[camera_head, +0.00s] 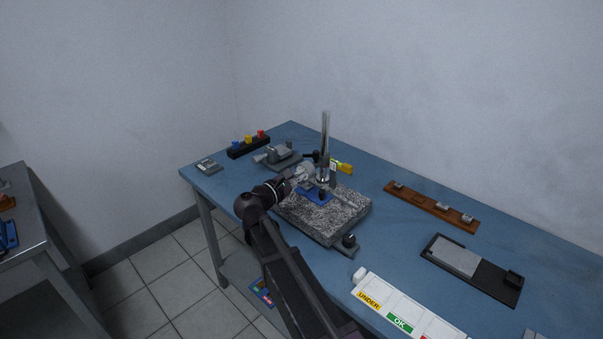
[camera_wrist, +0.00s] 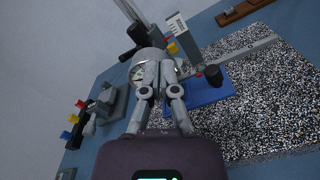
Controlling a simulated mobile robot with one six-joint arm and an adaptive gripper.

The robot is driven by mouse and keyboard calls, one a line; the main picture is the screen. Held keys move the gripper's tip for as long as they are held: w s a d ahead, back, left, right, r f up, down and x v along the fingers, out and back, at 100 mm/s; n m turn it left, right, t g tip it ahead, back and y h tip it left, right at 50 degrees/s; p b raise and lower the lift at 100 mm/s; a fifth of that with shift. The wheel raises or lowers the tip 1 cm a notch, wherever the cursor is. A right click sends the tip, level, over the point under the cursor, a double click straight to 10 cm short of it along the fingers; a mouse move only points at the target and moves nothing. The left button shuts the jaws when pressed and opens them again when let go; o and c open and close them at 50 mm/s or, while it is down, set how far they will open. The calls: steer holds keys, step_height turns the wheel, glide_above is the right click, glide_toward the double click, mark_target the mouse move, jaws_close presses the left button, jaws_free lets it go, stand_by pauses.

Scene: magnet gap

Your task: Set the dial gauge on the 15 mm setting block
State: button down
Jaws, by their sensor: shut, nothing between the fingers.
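The dial gauge (camera_wrist: 150,55) is a round silver-rimmed dial on the stand in the wrist view, partly hidden behind my fingers; its reading cannot be made out. The stand's bright column (camera_head: 325,135) rises at the back of the speckled granite plate (camera_head: 345,215). A blue pad (camera_wrist: 210,92) lies on the plate, right of my fingers. My gripper (camera_wrist: 161,70) is shut and empty, its fingertips in front of the dial, contact unclear. In the head view my gripper (camera_head: 304,172) is beside the stand. Small grey blocks sit on a wooden rack (camera_head: 420,204); which is 15 mm cannot be read.
A black rack (camera_head: 248,149) with blue, yellow and red pieces and a grey vise-like device (camera_head: 277,157) stand at the back left. A black tray (camera_head: 492,285) and a white sorting tray (camera_head: 425,321) marked UNDER and OK lie right. Blue tabletop between them is clear.

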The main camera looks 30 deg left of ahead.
steer(key=shift+x, duration=1.7)
steer(key=shift+a+f, duration=0.15)
steer(key=shift+f, duration=0.05)
steer(key=shift+w+a+r+p, duration=0.2)
steer(key=shift+a+r, duration=0.1)
steer(key=shift+a, duration=0.25)
steer(key=shift+w+a+r+p, duration=0.1)
steer(key=shift+a+r+p, duration=0.15)
steer(key=shift+a, duration=0.3)
stand_by(0.8)
steer(key=shift+r+p, duration=0.35)
steer(key=shift+r, duration=0.1)
steer(key=shift+d, duration=0.1)
stand_by(0.3)
steer(key=v, duration=0.6)
stand_by(0.4)
stand_by(0.4)
